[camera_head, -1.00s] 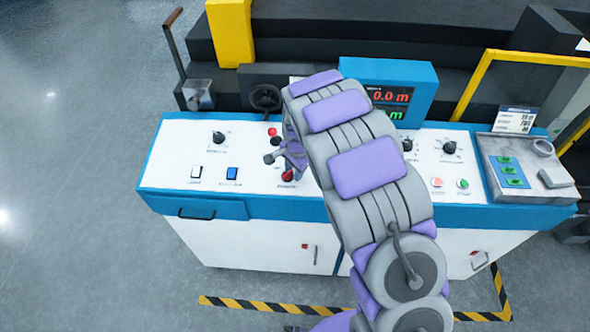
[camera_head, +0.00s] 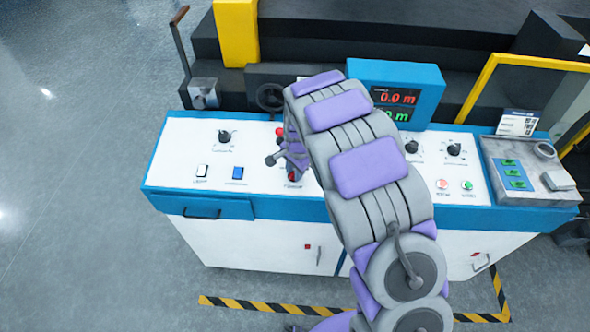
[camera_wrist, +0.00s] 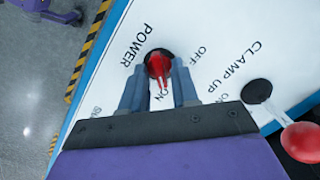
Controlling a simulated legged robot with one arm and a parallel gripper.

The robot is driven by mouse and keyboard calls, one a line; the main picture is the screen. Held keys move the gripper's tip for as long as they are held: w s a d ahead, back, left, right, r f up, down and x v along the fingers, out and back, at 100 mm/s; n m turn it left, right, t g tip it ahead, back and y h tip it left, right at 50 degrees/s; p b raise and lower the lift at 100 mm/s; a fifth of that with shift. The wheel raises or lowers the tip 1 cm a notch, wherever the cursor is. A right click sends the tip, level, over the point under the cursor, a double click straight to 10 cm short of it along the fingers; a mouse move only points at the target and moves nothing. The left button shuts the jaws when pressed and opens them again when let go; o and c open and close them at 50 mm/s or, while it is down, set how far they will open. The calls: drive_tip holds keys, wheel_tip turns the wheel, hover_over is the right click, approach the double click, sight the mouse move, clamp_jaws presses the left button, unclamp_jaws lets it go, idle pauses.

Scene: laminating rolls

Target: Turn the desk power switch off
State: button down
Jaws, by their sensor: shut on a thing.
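The desk power switch (camera_wrist: 158,64) is a red lever on a round black base, beside the printed word POWER. Its red end lies toward the ON label, with the OFF label to the upper right. My gripper (camera_wrist: 158,74) is shut on the lever, one grey finger on each side. In the head view the red of the switch (camera_head: 293,175) shows just below my gripper (camera_head: 293,157), at the middle of the white desk top (camera_head: 190,143). My arm hides part of the panel there.
A second red-knobbed lever (camera_wrist: 300,141), by the CLAMP UP label, stands close on the right in the wrist view. Open floor (camera_head: 70,230) lies to the left.

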drive_tip(key=n+p, duration=0.1)
drive_tip(key=n, duration=0.3)
drive_tip(key=shift+a+p, duration=0.15)
drive_tip(key=shift+p, duration=0.2)
drive_tip(key=n+h+p, duration=0.1)
drive_tip(key=n, duration=0.3)
drive_tip(key=shift+s+f+n+g, duration=0.1)
drive_tip(key=shift+n+g, duration=0.2)
drive_tip(key=shift+n, duration=0.1)
drive_tip(key=n+p, duration=0.2)
drive_tip(key=n, duration=0.2)
drive_tip(key=shift+a+h, duration=0.1)
drive_tip(key=shift+h, duration=0.2)
drive_tip(key=n+p, duration=0.1)
drive_tip(key=n, duration=0.1)
drive_tip(key=n+p, duration=0.1)
drive_tip(key=n, duration=0.1)
drive_tip(key=shift+s+f+h, duration=0.15)
drive_tip(key=shift+h, duration=0.15)
drive_tip(key=shift+n, duration=0.5)
drive_tip(key=c, duration=1.2)
unclamp_jaws()
